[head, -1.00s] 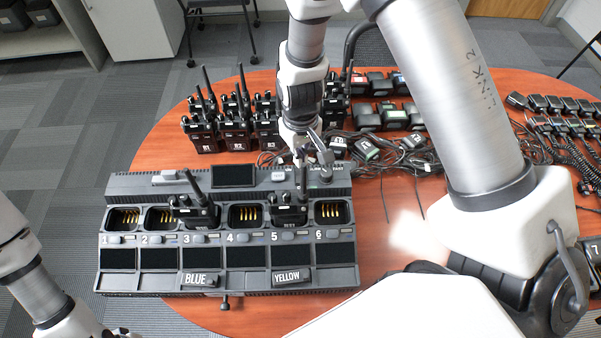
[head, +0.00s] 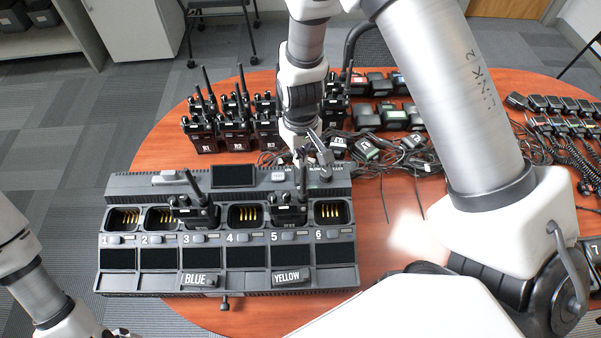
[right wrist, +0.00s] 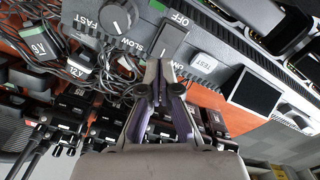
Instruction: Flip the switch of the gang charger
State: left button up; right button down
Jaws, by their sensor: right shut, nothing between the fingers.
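The gang charger (head: 108,190) lies on the table, a long dark unit with numbered bays, radios standing in bays 3 and 5. Its switch (right wrist: 173,42) is a dark rocker with OFF and ON lettering, between a knob and a TEST button in the right wrist view. I cannot tell which side is pressed. My right gripper (head: 301,158) is at the charger's back panel and hides the switch in the head view. In the right wrist view its fingers (right wrist: 162,72) are shut and empty, tips at the ON end of the switch; contact is unclear. My left gripper is out of view.
The speed knob (right wrist: 118,15) and TEST button (right wrist: 204,62) flank the switch. Radios (head: 235,130) stand behind the charger. Tangled cables (head: 375,158) and battery packs (head: 380,115) lie to the right. BLUE (head: 197,280) and YELLOW (head: 290,277) labels sit at the charger's front.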

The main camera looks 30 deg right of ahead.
jog(key=shift+f+b, duration=0.7)
jog(key=shift+f, duration=0.45)
dwell(0.4)
jog(key=shift+r, duration=0.1)
notch_tip(320, 180, up, 7)
jog(key=p, duration=0.6)
